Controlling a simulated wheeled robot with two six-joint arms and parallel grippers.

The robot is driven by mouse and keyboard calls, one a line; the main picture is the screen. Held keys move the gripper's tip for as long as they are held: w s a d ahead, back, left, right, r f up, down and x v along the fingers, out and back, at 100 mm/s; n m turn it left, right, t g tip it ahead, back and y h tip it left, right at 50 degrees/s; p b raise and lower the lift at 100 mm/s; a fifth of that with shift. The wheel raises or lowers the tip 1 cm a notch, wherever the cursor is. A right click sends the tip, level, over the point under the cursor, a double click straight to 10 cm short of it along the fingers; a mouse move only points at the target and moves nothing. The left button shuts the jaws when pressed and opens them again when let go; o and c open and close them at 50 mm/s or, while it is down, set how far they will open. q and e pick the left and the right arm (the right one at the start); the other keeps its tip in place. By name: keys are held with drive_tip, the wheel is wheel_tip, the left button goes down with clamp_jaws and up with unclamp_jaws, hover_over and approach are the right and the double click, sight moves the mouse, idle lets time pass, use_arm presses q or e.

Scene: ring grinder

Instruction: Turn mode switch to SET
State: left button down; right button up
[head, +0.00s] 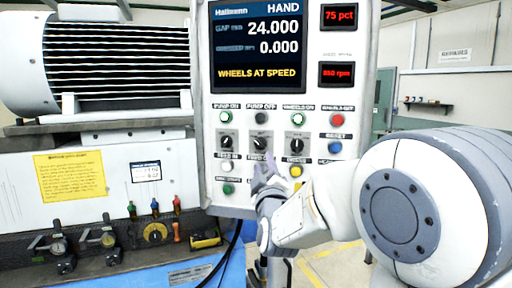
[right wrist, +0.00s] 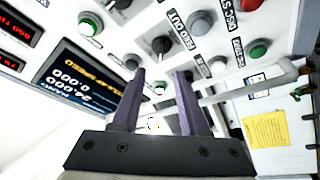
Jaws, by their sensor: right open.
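The control panel (head: 206,150) carries a row of three black selector knobs: a left one (head: 227,143), a middle one (head: 260,144) and a right one (head: 297,146). Their labels are too small for me to tell which is the mode switch. The screen (head: 258,45) reads HAND at its top right. My right gripper (head: 264,168) is just below the middle knob, in front of the panel. In the right wrist view its two fingers (right wrist: 161,75) are apart with nothing held between them. A black knob (right wrist: 160,46) shows beyond the fingertips. My left gripper is out of view.
Green (head: 226,118), red (head: 337,119) and yellow (head: 296,171) buttons sit close around the knobs. A grey bar (right wrist: 270,84) crosses beside the panel in the right wrist view. Left of the panel is a machine with a yellow notice (head: 70,177).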

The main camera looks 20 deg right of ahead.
sight(259, 144)
drive_tip(key=p+x, duration=0.5)
drive_tip(key=x, duration=0.3)
drive_tip(key=shift+w+r, duration=0.25)
drive_tip(key=shift+w, duration=0.05)
drive_tip(key=shift+w+d, duration=0.15)
drive_tip(key=shift+w, duration=0.55)
clamp_jaws()
